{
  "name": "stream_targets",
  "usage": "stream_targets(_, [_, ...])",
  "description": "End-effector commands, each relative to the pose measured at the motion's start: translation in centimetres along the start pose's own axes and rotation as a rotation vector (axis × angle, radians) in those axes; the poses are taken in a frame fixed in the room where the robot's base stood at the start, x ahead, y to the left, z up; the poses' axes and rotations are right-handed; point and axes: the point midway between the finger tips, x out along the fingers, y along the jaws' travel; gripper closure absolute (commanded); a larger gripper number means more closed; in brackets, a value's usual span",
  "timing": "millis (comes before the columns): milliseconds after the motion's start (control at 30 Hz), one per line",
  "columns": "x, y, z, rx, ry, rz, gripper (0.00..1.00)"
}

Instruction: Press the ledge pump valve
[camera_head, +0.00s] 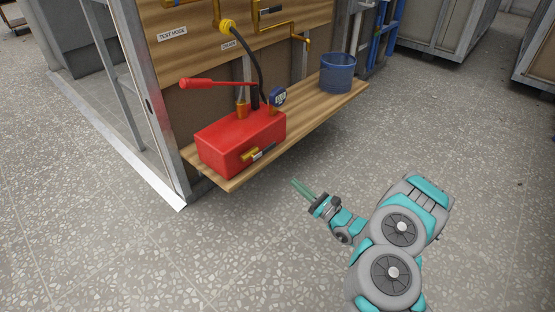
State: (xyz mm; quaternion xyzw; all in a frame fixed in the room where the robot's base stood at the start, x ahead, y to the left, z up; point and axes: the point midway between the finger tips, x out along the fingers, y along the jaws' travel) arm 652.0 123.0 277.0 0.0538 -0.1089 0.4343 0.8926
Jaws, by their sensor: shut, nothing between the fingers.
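A red test pump (240,143) stands on a wooden ledge (318,110). Its long red lever handle (220,84) points to the left above the box. A small brass valve (250,155) with a dark-tipped part sticks out low on the front face of the pump. My gripper (297,186) is shut and empty, over the floor in front of the ledge. It is apart from the pump, right of and below the valve in the picture.
A blue bucket (338,72) stands on the right part of the ledge. A metal frame post (158,110) rises at the ledge's left end. Brass pipes (285,28) run on the wooden panel behind. The speckled floor (120,250) in front is clear.

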Motion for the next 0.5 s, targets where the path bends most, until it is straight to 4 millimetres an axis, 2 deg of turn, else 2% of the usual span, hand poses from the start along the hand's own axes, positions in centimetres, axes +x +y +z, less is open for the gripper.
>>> stream_targets(300, [0.3,0.1,0.1,0.0,-0.001,0.002,1.0])
stream_targets(500, [2.7,0.2,0.1,0.0,-0.002,0.007,1.0])
